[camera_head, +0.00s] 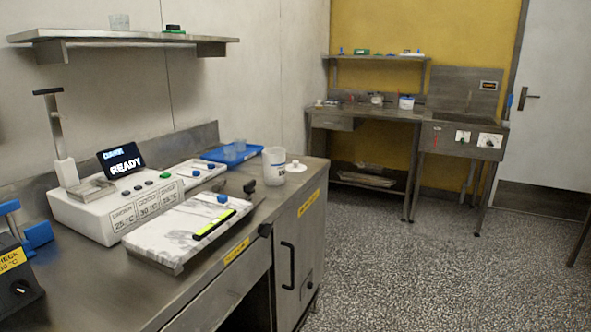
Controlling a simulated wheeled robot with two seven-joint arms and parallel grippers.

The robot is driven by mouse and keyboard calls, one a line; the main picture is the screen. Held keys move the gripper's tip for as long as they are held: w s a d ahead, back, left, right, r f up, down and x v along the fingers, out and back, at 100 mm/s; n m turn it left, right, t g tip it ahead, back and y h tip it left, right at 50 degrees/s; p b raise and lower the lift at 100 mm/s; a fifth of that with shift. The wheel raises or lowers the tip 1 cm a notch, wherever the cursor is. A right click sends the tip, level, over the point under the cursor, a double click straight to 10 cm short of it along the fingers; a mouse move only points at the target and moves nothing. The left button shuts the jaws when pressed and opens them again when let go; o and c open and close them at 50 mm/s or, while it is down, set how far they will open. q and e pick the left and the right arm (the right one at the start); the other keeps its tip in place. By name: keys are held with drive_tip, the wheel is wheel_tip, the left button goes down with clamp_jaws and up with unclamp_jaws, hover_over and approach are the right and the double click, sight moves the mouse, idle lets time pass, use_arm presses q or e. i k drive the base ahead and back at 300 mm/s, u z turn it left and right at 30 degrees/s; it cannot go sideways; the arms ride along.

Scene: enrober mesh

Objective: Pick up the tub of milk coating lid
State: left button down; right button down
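A white translucent tub (274,168) with dark lettering stands upright near the back right corner of the steel counter; I cannot read the lettering. A white round lid (296,167) with a small knob lies just right of the tub, flat on the counter and seemingly apart from it. The tub appears to have no lid on. A second white tub (406,103) with a blue band stands on the far bench; its label is too small to read. Neither of my grippers is in view.
A shelf (130,42) hangs above. The speckled floor (420,270) on the right is clear.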

sight(294, 167)
drive_tip(key=z, duration=1.2)
drive_tip(key=i, duration=2.45)
drive_tip(key=u, duration=1.3)
